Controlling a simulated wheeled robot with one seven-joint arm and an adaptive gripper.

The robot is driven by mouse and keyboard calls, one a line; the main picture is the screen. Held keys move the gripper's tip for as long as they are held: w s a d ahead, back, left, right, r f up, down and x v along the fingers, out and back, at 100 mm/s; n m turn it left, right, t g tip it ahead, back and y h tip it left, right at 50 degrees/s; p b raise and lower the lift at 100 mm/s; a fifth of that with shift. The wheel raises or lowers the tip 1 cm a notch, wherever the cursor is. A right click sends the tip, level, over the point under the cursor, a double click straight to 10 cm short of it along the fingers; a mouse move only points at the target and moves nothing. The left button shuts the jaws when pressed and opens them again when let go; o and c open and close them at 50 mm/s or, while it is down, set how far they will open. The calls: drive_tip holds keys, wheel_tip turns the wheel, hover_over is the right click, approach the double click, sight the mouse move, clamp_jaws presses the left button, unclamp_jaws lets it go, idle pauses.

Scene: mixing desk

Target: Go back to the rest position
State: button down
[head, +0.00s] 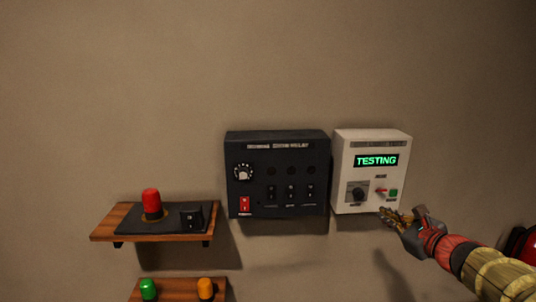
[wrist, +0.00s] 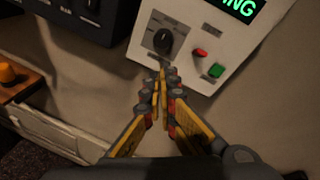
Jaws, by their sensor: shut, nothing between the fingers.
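My gripper (head: 388,214) is shut and empty, just below the lower edge of the white box (head: 344,150) on the wall. In the wrist view my gripper (wrist: 162,75) has its fingertips together close under the black knob (wrist: 164,41) of that box. I cannot tell whether the tips touch the box. The box's green display (head: 376,160) reads "TESTING". A red switch (wrist: 200,53) and a green button (wrist: 216,70) sit right of the knob. My arm reaches in from the lower right in the head view.
A black panel (head: 260,150) with a dial and several switches hangs left of the white box. A wooden shelf (head: 105,230) at the left holds a red cylinder (head: 151,201) on a black base. A lower shelf (head: 178,291) holds a green and an orange piece. The wall above is clear.

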drive_tip(key=s+a+f+n+g+b, duration=0.5)
drive_tip(key=s+a+f+n+b, duration=0.15)
drive_tip(key=s+f+n, duration=0.45)
drive_tip(key=s+a+f+n+g+b, duration=0.45)
drive_tip(key=s+a+f+n, duration=0.35)
drive_tip(key=s+f, duration=0.45)
drive_tip(key=s+f+n+h+b, duration=0.1)
drive_tip(key=s+f+n+b, duration=0.4)
drive_tip(key=f+b, duration=0.3)
drive_tip(key=s+a+f+n+h+b, duration=0.1)
drive_tip(key=s+f+n+b, duration=0.3)
drive_tip(key=f+b, duration=0.4)
drive_tip(key=s+h+b, duration=0.1)
drive_tip(key=b, duration=0.2)
drive_tip(key=shift+s+a+f+n, duration=0.2)
drive_tip(key=shift+s+f+n, duration=0.1)
drive_tip(key=shift+s+n, duration=0.1)
